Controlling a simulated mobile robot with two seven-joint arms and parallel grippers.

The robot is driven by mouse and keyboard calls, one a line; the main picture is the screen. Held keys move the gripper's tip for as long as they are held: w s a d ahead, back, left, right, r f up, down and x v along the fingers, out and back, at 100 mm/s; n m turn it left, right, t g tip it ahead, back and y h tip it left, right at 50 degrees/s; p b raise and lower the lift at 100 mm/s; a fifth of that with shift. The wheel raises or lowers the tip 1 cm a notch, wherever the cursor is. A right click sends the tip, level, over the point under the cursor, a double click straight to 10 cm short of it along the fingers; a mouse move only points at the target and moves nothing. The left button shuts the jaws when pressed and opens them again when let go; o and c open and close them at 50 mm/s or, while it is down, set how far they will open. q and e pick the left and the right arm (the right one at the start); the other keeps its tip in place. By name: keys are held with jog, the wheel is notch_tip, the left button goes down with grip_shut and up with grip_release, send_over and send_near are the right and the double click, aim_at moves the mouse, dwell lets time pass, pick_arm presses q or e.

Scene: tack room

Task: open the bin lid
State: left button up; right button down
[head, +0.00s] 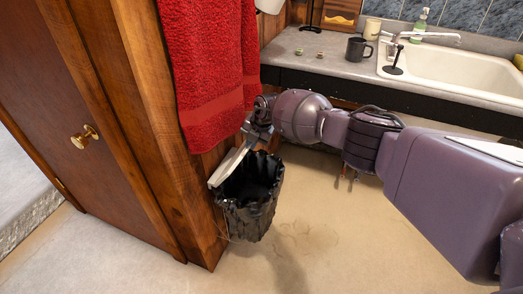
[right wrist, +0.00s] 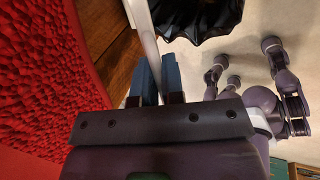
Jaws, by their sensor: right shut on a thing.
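The bin (head: 250,215) stands on the floor beside the wooden corner post, lined with a black bag. Its pale lid (head: 230,166) is tilted up along the left side of the mouth, so the dark inside shows. My right gripper (head: 256,134) is at the lid's upper end, below the red towel. In the right wrist view its two blue-grey fingers (right wrist: 155,80) are shut on the lid, whose pale edge (right wrist: 143,32) runs up between them. The black bag (right wrist: 205,18) shows beside it. My left gripper is not in view.
A red towel (head: 210,70) hangs close above my right gripper. A wooden door (head: 60,110) with a brass knob is at left. The counter (head: 310,65) with a dark mug (head: 356,49) and a sink (head: 450,75) is behind my arm. The floor (head: 320,245) in front is clear.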

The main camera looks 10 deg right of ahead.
jog(key=shift+w+a+r+h, duration=0.2)
jog(key=shift+w+a+h, duration=0.1)
jog(key=shift+a, duration=0.2)
jog(key=shift+w+a+r+b, duration=0.5)
jog(key=shift+a, duration=0.2)
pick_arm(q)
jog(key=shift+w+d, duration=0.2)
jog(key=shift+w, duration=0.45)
pick_arm(e)
jog(key=shift+w+a+r, duration=0.3)
jog(key=shift+a, duration=0.15)
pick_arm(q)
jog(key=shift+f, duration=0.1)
pick_arm(e)
jog(key=c, duration=1.3)
grip_release()
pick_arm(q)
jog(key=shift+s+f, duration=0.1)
pick_arm(e)
jog(key=shift+o, duration=0.2)
jog(key=shift+r, duration=0.1)
